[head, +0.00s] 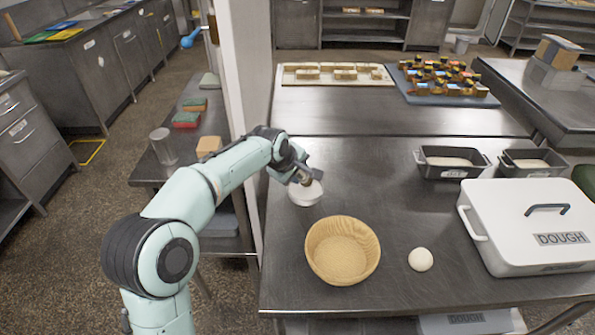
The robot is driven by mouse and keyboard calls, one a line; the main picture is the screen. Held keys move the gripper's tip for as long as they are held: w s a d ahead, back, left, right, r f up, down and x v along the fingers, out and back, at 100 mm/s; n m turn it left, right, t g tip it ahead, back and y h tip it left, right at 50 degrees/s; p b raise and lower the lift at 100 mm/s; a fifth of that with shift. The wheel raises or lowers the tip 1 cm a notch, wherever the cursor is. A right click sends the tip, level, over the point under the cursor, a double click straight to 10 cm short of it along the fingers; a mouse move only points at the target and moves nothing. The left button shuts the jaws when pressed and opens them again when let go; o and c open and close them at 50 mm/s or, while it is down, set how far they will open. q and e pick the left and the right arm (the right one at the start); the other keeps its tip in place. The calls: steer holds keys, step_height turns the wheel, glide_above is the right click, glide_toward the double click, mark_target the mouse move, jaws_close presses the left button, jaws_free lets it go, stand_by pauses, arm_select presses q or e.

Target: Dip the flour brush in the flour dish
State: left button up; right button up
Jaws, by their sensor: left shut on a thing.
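My left gripper (301,177) is low over the white flour dish (305,199), which stands near the left edge of the steel table. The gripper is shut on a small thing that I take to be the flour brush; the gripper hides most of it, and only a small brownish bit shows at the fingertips. I cannot tell whether its bristles touch the flour in the dish. My right gripper is not in view.
A round wicker basket (343,277) stands in front of the dish, with a dough ball (420,260) to its right. A white DOUGH box (530,214) and two dark loaf tins (451,172) stand at the right. A white post (246,90) rises behind my left arm. The table's middle is clear.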

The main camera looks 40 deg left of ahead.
arm_select(q)
steer(key=shift+f+b, duration=0.6)
steer(key=shift+f, duration=0.3)
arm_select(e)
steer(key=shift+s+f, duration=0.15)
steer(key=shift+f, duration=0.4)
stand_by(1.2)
arm_select(q)
steer(key=shift+r, duration=0.1)
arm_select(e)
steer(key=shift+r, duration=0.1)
arm_select(q)
steer(key=shift+r+p, duration=2.8)
steer(key=shift+r, duration=0.7)
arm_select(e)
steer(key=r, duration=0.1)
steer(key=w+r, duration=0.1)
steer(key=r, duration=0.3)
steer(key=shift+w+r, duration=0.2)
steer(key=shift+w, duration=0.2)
arm_select(q)
steer(key=shift+f, duration=0.1)
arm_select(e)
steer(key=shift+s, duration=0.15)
